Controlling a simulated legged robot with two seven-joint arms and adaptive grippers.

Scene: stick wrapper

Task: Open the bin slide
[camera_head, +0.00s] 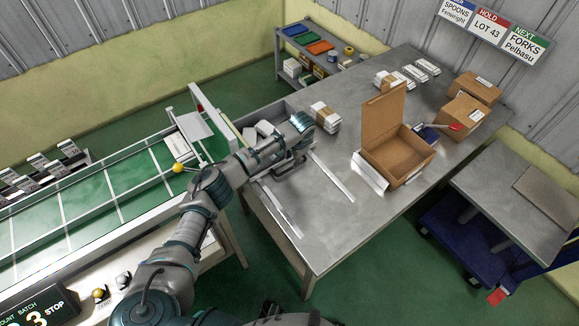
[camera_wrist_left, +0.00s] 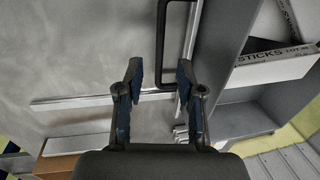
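The bin (camera_head: 291,103) is a grey open-topped box at the table's left end, with white packs in it. In the left wrist view its grey wall (camera_wrist_left: 222,85) stands at right, beside white "STICKS" packs (camera_wrist_left: 270,66). A black loop handle (camera_wrist_left: 162,45) shows at the top centre on a grey metal surface. My left gripper (camera_wrist_left: 158,78) is open, its two fingers apart. In the picture the handle's lower end lies between the fingertips; I cannot tell whether they touch. In the head view my left gripper (camera_head: 290,168) is low over the table, right of the bin. My right gripper is not in view.
Metal strips (camera_head: 332,177) lie on the table (camera_head: 325,245). An open cardboard box (camera_head: 395,157) and white packs (camera_head: 324,117) stand farther right and back. A green conveyor (camera_head: 85,205) runs at left. The table's front middle is clear.

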